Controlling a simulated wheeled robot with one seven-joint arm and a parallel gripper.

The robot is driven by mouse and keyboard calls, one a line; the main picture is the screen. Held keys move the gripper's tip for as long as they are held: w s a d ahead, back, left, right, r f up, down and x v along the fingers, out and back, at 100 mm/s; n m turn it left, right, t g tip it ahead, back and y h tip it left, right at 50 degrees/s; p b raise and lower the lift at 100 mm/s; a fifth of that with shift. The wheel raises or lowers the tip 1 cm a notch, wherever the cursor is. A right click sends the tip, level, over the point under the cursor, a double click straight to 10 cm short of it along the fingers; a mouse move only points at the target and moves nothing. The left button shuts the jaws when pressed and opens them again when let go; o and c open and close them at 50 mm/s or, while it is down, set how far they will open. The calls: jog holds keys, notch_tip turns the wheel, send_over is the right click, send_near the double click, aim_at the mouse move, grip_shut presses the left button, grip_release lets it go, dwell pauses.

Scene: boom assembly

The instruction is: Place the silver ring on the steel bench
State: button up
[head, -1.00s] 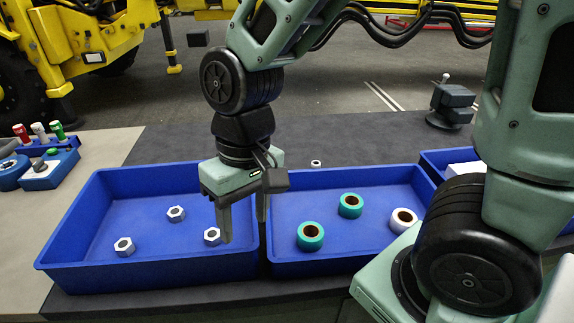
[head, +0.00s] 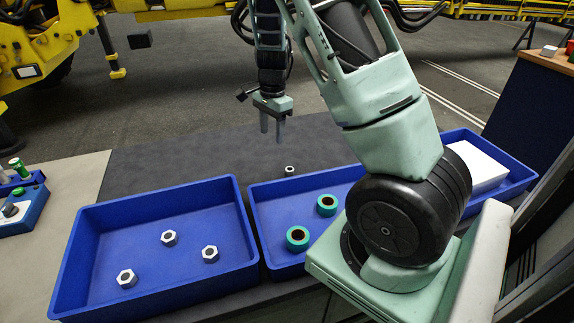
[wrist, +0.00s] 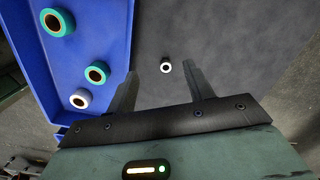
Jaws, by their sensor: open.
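A small silver ring (head: 289,170) with a dark hole lies on the dark grey bench top (head: 190,150), just behind the middle blue bin. It also shows in the wrist view (wrist: 166,67), between the fingertips as seen from above. My gripper (head: 272,138) is open and empty, pointing down over the bench behind the bins. In the head view its fingertips appear above and slightly left of the ring. I cannot tell the exact height left between them.
The left blue bin (head: 78,262) holds three silver hex nuts. The middle bin (head: 257,205) holds green rings (head: 297,238); a white ring (wrist: 80,98) there shows in the wrist view. A right bin (head: 515,180) holds a white block. The bench around the ring is clear.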

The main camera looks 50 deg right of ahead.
jog(key=s+d+m, duration=0.1)
jog(key=d+m, duration=0.2)
jog(key=d, duration=0.3)
jog(key=p, duration=0.2)
send_over(290, 169)
jog(key=shift+n+h, duration=0.3)
jog(key=f, duration=1.1)
jog(key=shift+w+a, duration=0.1)
jog(key=shift+a, duration=0.1)
jog(key=shift+d+f+p, duration=0.15)
jog(key=shift+f+p, duration=0.5)
jog(key=shift+f, duration=0.9)
jog(key=shift+d+f+p, duration=0.1)
jog(key=shift+f+p, duration=0.55)
jog(key=shift+f, duration=0.85)
grip_shut()
jog(key=shift+r, duration=0.1)
notch_tip(290, 169, up, 10)
jog(key=b, duration=0.2)
